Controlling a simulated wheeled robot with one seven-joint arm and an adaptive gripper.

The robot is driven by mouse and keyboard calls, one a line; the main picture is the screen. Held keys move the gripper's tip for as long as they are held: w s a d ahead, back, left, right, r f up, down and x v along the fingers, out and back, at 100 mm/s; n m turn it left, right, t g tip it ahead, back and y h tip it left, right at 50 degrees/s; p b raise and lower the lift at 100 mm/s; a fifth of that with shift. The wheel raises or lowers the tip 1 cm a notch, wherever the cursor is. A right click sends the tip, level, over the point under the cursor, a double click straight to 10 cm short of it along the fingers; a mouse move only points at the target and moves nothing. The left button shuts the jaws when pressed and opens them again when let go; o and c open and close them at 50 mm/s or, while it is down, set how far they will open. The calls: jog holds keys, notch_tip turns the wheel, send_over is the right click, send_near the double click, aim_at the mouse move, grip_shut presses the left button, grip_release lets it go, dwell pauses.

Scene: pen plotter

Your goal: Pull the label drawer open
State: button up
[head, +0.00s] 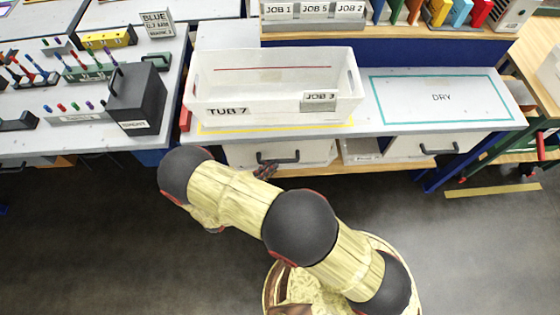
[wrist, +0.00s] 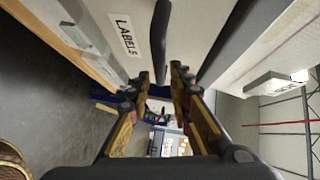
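The label drawer (wrist: 98,18) has a pale front with a "LABELS" tag (wrist: 125,35) in the wrist view. Its dark bar handle (wrist: 160,40) runs down towards the fingertips. In the head view the drawer front (head: 240,155) is under the left part of the bench, with its black handle (head: 292,158). My gripper (wrist: 162,75) is open, with one finger on each side of the handle's near end. I cannot tell if either finger touches it. In the head view my gripper (head: 266,170) is small and dark just below the handle, partly hidden by my arm.
A white tub marked "TUB 7" (head: 225,97) stands on the bench above the drawer. Right of it is a clear "DRY" area (head: 440,97). A second drawer (head: 405,147) with a black handle is below that. A side bench (head: 60,135) stands left. The floor in front is clear.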

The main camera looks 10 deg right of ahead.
aim_at(280, 161)
jog(key=b+x, duration=0.1)
jog(key=x, duration=0.4)
jog(key=shift+w+d+f, duration=0.1)
jog(key=shift+w+d, duration=0.15)
jog(key=shift+d, duration=0.05)
jog(key=shift+c, duration=1.3)
grip_shut()
